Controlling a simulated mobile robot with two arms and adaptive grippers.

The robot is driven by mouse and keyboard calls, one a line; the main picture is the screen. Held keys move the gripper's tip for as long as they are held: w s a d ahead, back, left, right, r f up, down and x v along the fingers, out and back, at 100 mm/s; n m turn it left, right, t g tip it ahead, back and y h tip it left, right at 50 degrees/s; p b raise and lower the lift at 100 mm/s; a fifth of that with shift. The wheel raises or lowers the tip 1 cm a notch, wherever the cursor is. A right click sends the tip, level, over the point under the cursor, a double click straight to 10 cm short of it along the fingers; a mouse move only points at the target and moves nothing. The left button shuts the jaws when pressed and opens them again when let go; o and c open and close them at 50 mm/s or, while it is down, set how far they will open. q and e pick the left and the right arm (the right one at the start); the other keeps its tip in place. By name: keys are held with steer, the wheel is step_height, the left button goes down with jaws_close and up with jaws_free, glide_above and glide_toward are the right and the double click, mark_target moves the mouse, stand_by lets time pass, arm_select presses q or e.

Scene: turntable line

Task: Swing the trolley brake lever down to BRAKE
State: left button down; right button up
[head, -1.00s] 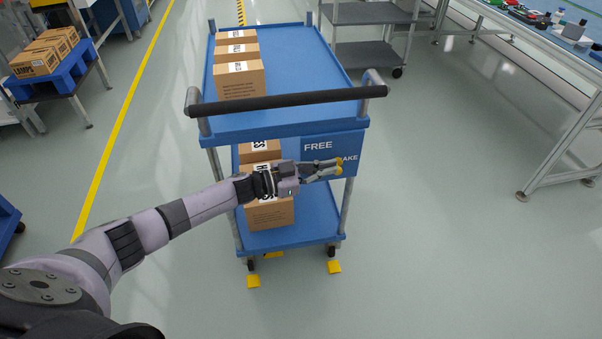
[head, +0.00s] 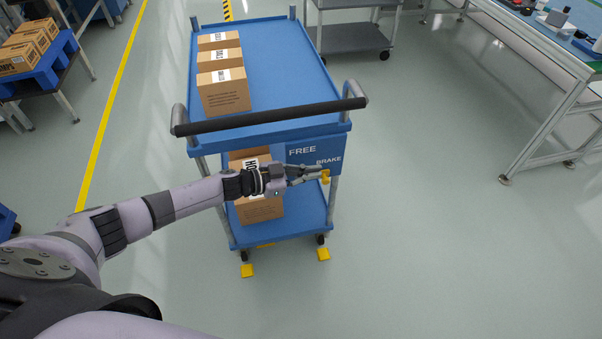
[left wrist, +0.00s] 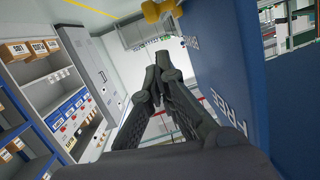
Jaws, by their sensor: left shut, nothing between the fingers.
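The blue trolley (head: 262,124) stands ahead of me. Its brake plate (head: 301,160) carries FREE at the upper left and BRAKE at the lower right. The lever's yellow knob (head: 326,177) sits just below the word BRAKE, at the plate's right side. The lever arm is mostly hidden behind my gripper. My left gripper (head: 319,173) is shut and empty, its tips beside the knob in the head view. In the left wrist view the knob (left wrist: 160,10) shows beyond the shut fingertips (left wrist: 163,62); contact cannot be told. My right gripper is not in view.
Cardboard boxes (head: 224,92) stand on the trolley's top deck, and more on its lower deck (head: 300,218). A black handle bar (head: 270,116) crosses above the plate. Yellow blocks (head: 323,254) lie by the wheels. Floor to the right is clear up to a workbench (head: 540,155).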

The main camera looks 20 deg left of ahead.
arm_select(q)
steer(key=v, duration=0.6)
steer(key=shift+a, duration=0.25)
